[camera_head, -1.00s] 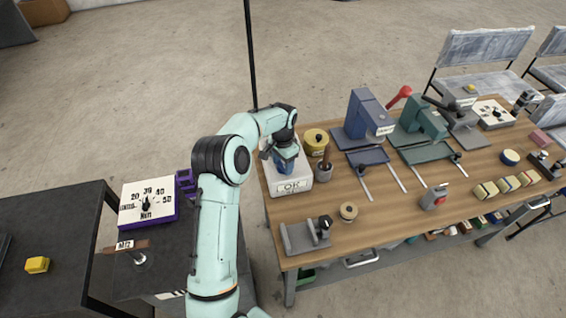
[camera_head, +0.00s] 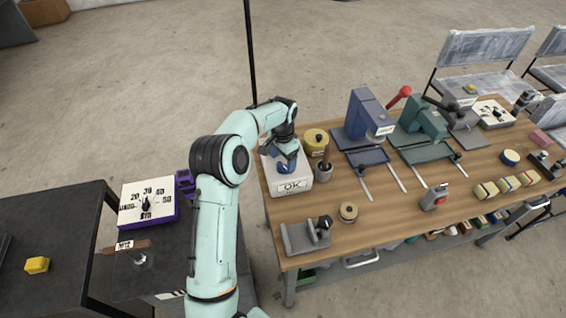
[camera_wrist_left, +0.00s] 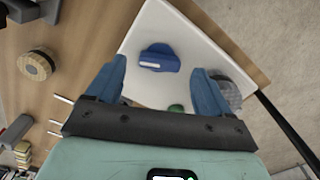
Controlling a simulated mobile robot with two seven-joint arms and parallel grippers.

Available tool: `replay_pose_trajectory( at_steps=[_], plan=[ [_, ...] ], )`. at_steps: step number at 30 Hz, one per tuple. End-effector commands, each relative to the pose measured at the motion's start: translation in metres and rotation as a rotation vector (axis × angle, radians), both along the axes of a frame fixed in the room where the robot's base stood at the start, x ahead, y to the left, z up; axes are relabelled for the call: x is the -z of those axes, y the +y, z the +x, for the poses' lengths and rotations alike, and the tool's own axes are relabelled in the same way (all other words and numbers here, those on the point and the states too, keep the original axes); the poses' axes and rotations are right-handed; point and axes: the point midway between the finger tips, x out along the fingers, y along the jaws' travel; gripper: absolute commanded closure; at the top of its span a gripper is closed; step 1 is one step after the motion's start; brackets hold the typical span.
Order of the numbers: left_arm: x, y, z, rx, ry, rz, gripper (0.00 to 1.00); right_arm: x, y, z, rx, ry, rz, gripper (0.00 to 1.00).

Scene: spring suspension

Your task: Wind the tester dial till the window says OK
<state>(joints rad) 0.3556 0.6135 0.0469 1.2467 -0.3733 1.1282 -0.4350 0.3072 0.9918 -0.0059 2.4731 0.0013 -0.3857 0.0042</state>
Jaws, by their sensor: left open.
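The tester is a white box (camera_head: 291,187) at the left end of the wooden bench, and its front window reads OK. Its blue dial (camera_wrist_left: 158,57) with a white mark sits on the white top in the left wrist view. My left gripper (camera_head: 287,164) is over the tester top. In the left wrist view its two blue fingers (camera_wrist_left: 160,72) are apart, one on either side of the dial, with a visible gap to it. In the head view the gripper mostly hides the dial. My right gripper is in neither view.
A grey fixture (camera_head: 306,236) is at the front edge. Blue (camera_head: 368,117) and green (camera_head: 424,121) presses stand farther right.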

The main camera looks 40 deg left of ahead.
Motion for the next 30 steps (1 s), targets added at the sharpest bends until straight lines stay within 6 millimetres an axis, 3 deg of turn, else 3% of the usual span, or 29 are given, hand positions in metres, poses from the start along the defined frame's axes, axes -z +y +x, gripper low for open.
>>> replay_pose_trajectory(
  at_steps=[9,15,30],
  plan=[
    [-0.074,0.000,0.001,0.000,-0.007,0.001,0.19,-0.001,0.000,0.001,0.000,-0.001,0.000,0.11],
    [-0.103,0.000,0.001,0.001,-0.003,0.000,0.19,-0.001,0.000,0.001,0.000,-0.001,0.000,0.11],
    [-0.113,0.000,0.000,0.001,-0.001,0.000,0.19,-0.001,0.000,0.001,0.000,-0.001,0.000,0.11]
  ],
)
